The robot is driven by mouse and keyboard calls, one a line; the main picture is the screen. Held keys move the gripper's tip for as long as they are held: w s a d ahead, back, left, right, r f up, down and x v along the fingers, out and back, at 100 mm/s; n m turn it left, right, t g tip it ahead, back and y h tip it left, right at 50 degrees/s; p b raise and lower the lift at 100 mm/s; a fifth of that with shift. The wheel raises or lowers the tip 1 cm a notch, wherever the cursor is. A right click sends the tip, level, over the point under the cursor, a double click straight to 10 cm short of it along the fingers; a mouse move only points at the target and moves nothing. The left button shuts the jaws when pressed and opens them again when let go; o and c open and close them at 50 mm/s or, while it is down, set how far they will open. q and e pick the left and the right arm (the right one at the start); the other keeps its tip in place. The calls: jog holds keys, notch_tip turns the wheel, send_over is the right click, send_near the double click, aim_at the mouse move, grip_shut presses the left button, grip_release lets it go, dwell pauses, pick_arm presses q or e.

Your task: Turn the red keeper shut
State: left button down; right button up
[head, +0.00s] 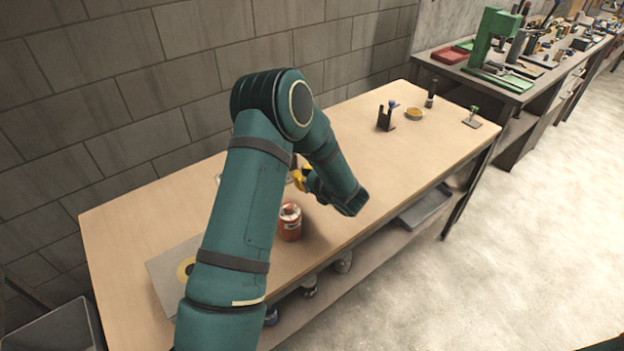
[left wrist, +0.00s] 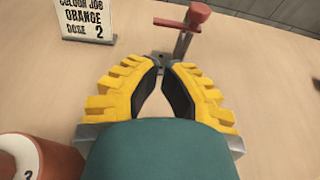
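The red keeper (left wrist: 192,20) stands in the left wrist view as a red-topped lever on a dark upright with a small foot on the table. In the head view I cannot make it out behind my arm. My left gripper (left wrist: 161,68) has yellow ribbed fingers with black pads. Its tips are close together with a narrow empty gap, just short of the keeper's foot and not visibly touching it. In the head view the left gripper (head: 300,180) is mostly hidden by the arm, low over the table. My right gripper is not in view.
A red tin (head: 290,222) stands close beside the gripper. A card reading "ORANGE DOSE 2" (left wrist: 88,18) stands left of the keeper. A grey plate with a yellow ring (head: 185,268) lies left. A dark bracket (head: 386,117) and yellow dish (head: 414,113) are farther right.

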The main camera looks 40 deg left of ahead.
pick_arm(q)
jog(key=shift+r+x, duration=0.2)
jog(key=shift+x, duration=0.85)
jog(key=shift+r+x, duration=0.2)
jog(key=shift+x, duration=0.85)
jog(key=shift+r+x, duration=0.2)
jog(key=shift+x, duration=0.85)
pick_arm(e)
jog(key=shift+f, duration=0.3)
pick_arm(q)
jog(key=shift+a, duration=0.1)
jog(key=shift+t+b, duration=0.3)
jog(key=shift+a+m, duration=0.2)
jog(key=shift+m, duration=0.1)
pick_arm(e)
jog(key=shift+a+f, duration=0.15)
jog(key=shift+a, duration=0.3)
